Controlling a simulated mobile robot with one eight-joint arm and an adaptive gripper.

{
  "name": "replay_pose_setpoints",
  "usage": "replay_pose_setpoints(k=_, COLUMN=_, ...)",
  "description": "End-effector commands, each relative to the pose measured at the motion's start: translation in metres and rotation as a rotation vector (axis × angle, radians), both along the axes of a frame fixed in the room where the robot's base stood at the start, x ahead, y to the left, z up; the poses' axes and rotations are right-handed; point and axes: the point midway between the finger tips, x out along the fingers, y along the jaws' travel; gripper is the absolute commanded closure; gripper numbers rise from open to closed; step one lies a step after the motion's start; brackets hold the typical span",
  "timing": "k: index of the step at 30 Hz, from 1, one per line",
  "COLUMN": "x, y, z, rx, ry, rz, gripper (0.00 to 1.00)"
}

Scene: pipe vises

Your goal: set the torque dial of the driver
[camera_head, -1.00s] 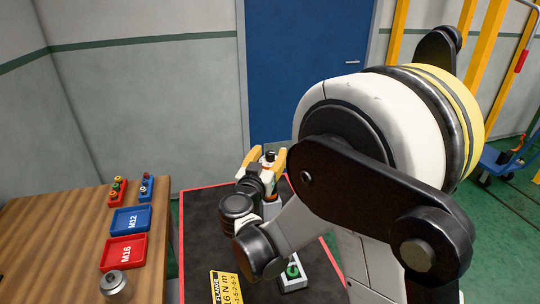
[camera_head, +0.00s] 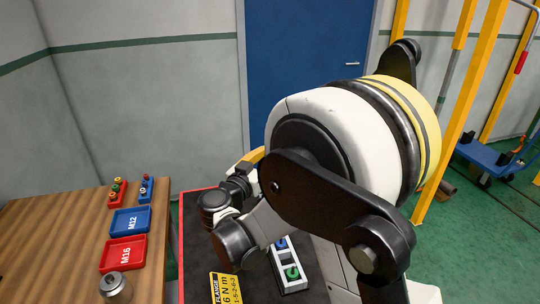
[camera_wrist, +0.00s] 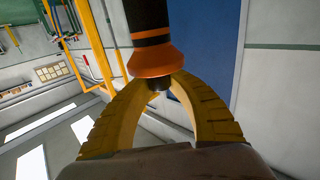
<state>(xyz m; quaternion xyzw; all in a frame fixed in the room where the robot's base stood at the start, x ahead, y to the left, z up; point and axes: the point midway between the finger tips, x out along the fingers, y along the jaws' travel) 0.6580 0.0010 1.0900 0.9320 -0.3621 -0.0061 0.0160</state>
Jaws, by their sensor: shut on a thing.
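In the wrist view, the yellow fingers of my gripper (camera_wrist: 165,85) close on the narrow end of a dark tool with an orange flared collar (camera_wrist: 155,58) and an orange band, which looks like the driver. The tool extends up out of the picture. I cannot read any dial marks on it. In the head view, only a yellow finger of my gripper (camera_head: 252,157) shows past my arm, and the tool is hidden there.
A yellow card (camera_head: 227,288) reads "FLANGE" and N m. A white block (camera_head: 291,279) holds a green ring and a blue part. The wooden table (camera_head: 55,245) bears a blue M12 tray (camera_head: 131,220), a red M16 tray (camera_head: 123,253), two small racks and a metal cylinder (camera_head: 115,288).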

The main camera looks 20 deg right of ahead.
Motion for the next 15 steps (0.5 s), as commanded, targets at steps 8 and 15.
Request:
replay_pose_setpoints(k=8, x=0.0014, y=0.0009, z=-0.0005, rx=0.000, ry=0.000, rz=-0.194, gripper=1.00)
replay_pose_setpoints(k=15, x=0.0009, y=0.0002, z=-0.0003, rx=0.000, ry=0.000, rz=-0.312, gripper=1.00)
